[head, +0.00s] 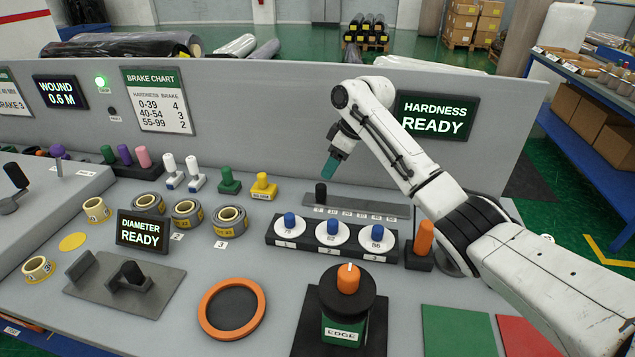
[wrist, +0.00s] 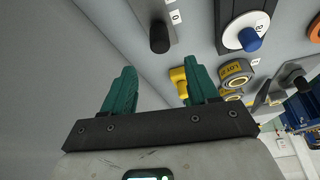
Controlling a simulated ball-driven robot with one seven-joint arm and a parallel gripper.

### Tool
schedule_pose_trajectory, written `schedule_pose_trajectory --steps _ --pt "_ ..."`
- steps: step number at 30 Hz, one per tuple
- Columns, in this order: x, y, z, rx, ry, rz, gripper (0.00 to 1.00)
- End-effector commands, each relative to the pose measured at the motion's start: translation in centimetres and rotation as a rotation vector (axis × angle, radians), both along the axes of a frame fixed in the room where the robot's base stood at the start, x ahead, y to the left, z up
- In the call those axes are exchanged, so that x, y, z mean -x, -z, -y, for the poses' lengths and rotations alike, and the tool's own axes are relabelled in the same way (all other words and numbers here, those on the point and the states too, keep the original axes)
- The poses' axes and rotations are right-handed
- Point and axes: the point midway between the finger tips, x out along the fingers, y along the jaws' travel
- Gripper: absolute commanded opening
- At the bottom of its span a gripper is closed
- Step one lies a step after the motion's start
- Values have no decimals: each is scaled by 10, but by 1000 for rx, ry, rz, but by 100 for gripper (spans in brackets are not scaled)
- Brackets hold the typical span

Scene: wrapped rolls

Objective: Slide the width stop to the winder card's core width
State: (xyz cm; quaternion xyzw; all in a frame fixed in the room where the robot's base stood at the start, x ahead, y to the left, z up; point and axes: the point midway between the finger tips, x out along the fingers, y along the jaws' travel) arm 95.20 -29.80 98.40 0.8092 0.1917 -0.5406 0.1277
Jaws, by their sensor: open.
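The width stop appears to be the black knob (head: 320,193) at the left end of a grey scale plate (head: 385,205). The scale's numbers are too small to read reliably in the head view. My gripper (head: 331,165) hangs above and slightly right of the knob, apart from it. In the wrist view the teal fingers (wrist: 160,82) are spread with nothing between them. The black knob (wrist: 159,38) stands beyond the fingertips, beside the plate's end (wrist: 150,10). I cannot identify a winder card showing a core width.
Three blue-knobbed white discs (head: 333,234) sit in a black tray in front of the scale. An orange handle (head: 425,238) stands right of it. A yellow-based peg (head: 263,188) and tape rolls (head: 230,220) stand left. A grey panel (head: 270,100) rises behind.

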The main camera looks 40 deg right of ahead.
Motion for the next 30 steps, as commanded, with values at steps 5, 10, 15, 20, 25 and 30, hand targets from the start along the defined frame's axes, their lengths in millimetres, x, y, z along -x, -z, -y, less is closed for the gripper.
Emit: schedule_pose_trajectory --steps 5,10,15,20,25,30 --pt "-10 30 -7 0 -2 -5 59" --pt "-21 58 -11 0 -1 -4 59" --pt "-28 77 -15 1 -2 -2 59" --pt "-32 86 -17 1 -2 -1 59" --pt "-32 87 -17 1 -1 -1 59" --pt "-32 87 -17 1 -1 -1 54"
